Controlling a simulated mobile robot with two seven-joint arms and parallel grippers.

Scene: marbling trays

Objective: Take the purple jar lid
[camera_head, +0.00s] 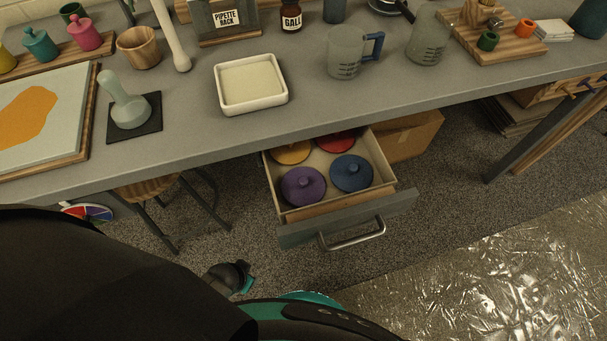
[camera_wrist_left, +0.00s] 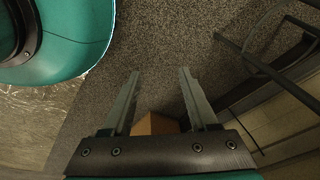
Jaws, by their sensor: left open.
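The purple jar lid (camera_head: 303,186) lies in the front left part of the open drawer (camera_head: 345,213) under the table. It is round with a knob on top and is uncovered from above. A blue lid (camera_head: 351,173) lies to its right, a yellow-orange lid (camera_head: 291,153) and a red lid (camera_head: 335,140) lie behind, partly hidden by the table edge. In the left wrist view my left gripper (camera_wrist_left: 158,73) is open with nothing between its fingers, over the carpet. The purple lid is not in that view. My right gripper is not in view.
The drawer front has a metal handle (camera_head: 352,237). A stool (camera_head: 163,187) stands left of the drawer, and a cardboard box (camera_head: 412,135) is behind it on the right. The grey table (camera_head: 200,130) overhangs the drawer's back. Carpet is clear to the drawer's right.

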